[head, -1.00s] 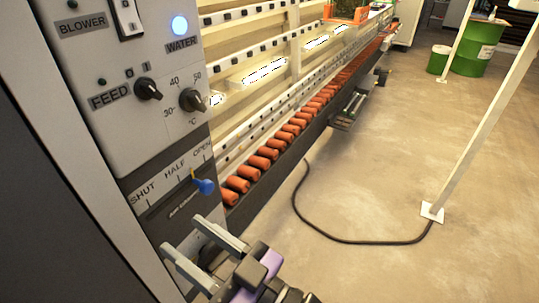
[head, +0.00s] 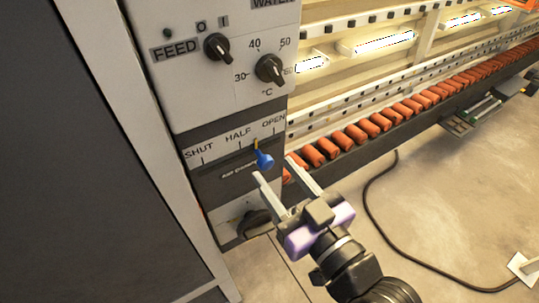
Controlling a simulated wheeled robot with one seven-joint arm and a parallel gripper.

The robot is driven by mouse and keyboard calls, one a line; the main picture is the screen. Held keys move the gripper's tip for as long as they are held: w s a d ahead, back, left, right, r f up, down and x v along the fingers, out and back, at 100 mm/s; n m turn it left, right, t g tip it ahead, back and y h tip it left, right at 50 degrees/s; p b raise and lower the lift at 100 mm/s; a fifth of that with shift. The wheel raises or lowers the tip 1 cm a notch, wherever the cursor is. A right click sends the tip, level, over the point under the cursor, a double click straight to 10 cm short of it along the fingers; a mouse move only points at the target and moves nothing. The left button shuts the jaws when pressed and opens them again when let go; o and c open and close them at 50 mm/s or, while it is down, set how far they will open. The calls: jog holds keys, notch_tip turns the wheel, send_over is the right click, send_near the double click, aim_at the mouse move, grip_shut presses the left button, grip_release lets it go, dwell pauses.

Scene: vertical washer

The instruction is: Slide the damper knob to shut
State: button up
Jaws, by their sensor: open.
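The damper knob (head: 265,160) is a blue knob with a yellow pointer on a dark slot in the control panel (head: 222,160). Its pointer stands between the HALF and OPEN marks; the SHUT mark is at the left end of the scale. My gripper (head: 274,168) is open, with its two grey fingers reaching up toward the panel. In the picture the fingertips lie on either side of the knob, just below it. I cannot tell how far in front of the panel they are, and no contact shows.
Above the slot are the FEED switch (head: 217,47) and the temperature dial (head: 270,69). A dark lower knob (head: 257,222) sits below the slot, partly behind my gripper. Orange rollers (head: 356,134) line the washer to the right. A black cable (head: 372,205) lies on the open floor.

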aim_at(268, 166)
jog(key=shift+p+x, duration=0.4)
jog(key=shift+x, duration=1.75)
jog(key=shift+s, duration=0.1)
jog(key=shift+c, duration=0.5)
grip_shut()
